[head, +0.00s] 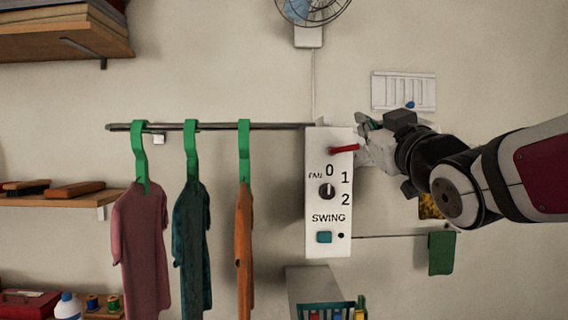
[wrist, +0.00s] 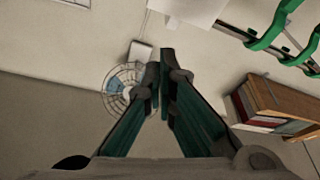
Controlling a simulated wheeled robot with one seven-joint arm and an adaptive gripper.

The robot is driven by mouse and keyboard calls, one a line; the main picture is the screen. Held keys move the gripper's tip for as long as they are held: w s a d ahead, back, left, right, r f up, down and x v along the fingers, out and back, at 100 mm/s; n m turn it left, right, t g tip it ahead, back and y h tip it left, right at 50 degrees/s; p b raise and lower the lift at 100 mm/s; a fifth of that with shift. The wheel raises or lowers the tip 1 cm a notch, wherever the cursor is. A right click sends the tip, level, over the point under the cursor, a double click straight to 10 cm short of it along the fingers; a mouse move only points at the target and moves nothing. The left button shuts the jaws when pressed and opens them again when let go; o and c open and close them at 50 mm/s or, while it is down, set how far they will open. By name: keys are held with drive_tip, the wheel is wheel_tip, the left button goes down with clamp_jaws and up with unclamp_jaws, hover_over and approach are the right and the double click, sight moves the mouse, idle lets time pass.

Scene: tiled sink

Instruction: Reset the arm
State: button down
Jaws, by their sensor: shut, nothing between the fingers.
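My gripper (head: 364,124) is at the right of the head view, just beside the upper right corner of a white fan control panel (head: 318,245). In the wrist view its two fingers (wrist: 162,62) meet at the tips, with nothing between them. My arm reaches in from the right edge of the head view. The panel has a red lever (head: 343,149), a black knob (head: 327,191) with marks 0, 1 and 2, and a teal swing button (head: 324,237). I cannot tell whether the gripper touches the panel.
A rail (head: 225,126) left of the panel bears green hangers with pink (head: 143,240), teal (head: 191,245) and orange (head: 244,250) shirts. A wall fan (head: 308,10) is above; it also shows in the wrist view (wrist: 122,90). Shelves (head: 60,201) line the left wall.

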drive_tip(key=shift+f, duration=0.1)
drive_tip(key=s+d+f+m+g+h, duration=0.2)
drive_tip(key=s+f+g, duration=0.5)
drive_tip(key=f, duration=0.6)
drive_tip(key=s+d+f+m+g+h, duration=0.1)
drive_tip(key=s+f+m+g, duration=0.2)
drive_tip(key=s+f+g, duration=0.7)
drive_tip(key=s+a+f, duration=0.1)
drive_tip(key=s+f, duration=0.9)
drive_tip(key=shift+s+a+f+m, duration=0.2)
drive_tip(key=shift+a+f+m, duration=0.1)
drive_tip(key=shift+f, duration=0.1)
